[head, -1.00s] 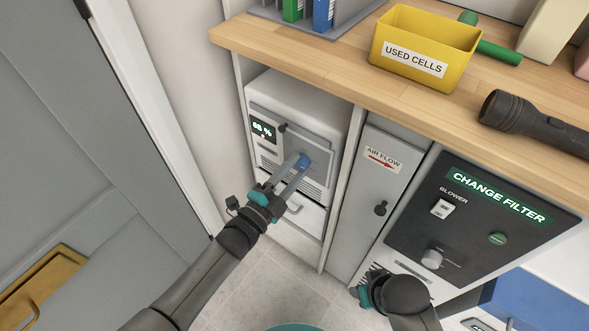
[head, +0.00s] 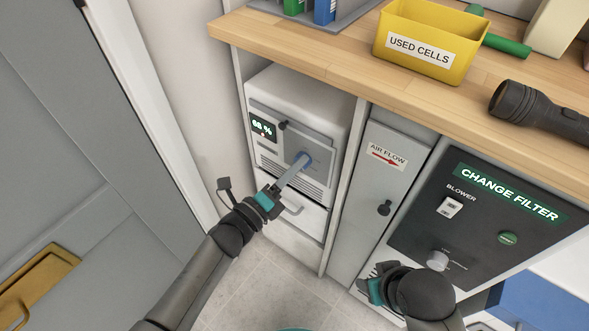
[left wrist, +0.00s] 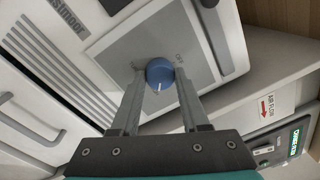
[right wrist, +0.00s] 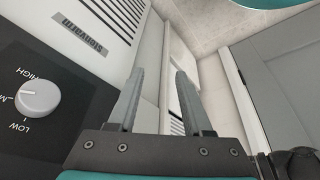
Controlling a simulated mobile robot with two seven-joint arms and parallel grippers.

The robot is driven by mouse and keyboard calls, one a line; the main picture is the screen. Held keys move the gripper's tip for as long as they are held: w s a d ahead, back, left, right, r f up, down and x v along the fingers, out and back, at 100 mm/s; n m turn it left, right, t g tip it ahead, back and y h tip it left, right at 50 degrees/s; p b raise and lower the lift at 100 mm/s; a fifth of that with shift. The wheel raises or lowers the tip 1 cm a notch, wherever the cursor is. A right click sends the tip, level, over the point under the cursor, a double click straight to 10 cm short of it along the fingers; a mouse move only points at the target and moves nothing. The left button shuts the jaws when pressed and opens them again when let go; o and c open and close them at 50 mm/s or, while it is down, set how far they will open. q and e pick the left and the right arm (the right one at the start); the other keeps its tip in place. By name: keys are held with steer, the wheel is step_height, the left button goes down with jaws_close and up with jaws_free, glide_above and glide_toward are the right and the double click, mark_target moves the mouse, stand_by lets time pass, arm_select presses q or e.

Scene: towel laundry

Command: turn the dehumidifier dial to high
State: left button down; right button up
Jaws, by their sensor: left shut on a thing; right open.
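The white dehumidifier (head: 315,95) stands in the cubby under the wooden counter, with a lit percent display (head: 262,126). Its blue dial (left wrist: 158,70) sits on a grey panel; the word OFF is printed to its upper right in the left wrist view, and its white pointer mark faces toward my gripper. My right gripper (head: 368,288) is open and empty, low in front of the blower panel (head: 415,220).
The blower panel's white dial (right wrist: 38,98), marked LOW to HIGH, is close to my right gripper. A narrow AIR FLOW door (head: 375,190) with a black knob stands between the two units. A yellow bin (head: 430,45) and flashlight (head: 540,112) lie on the counter above. A grey door is at left.

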arm_select(q)
steer(key=shift+m, duration=1.1)
arm_select(e)
steer(key=shift+r, duration=0.8)
arm_select(q)
steer(key=shift+c, duration=2)
jaws_free()
steer(key=shift+a, duration=0.1)
steer(key=p+v, duration=0.2)
steer(key=v, duration=1.3)
steer(key=shift+p, duration=0.4)
arm_select(e)
step_height(320, 180, down, 7)
steer(key=s+g, duration=0.1)
arm_select(q)
steer(key=shift+r, duration=0.1)
arm_select(e)
steer(key=shift+s, duration=0.1)
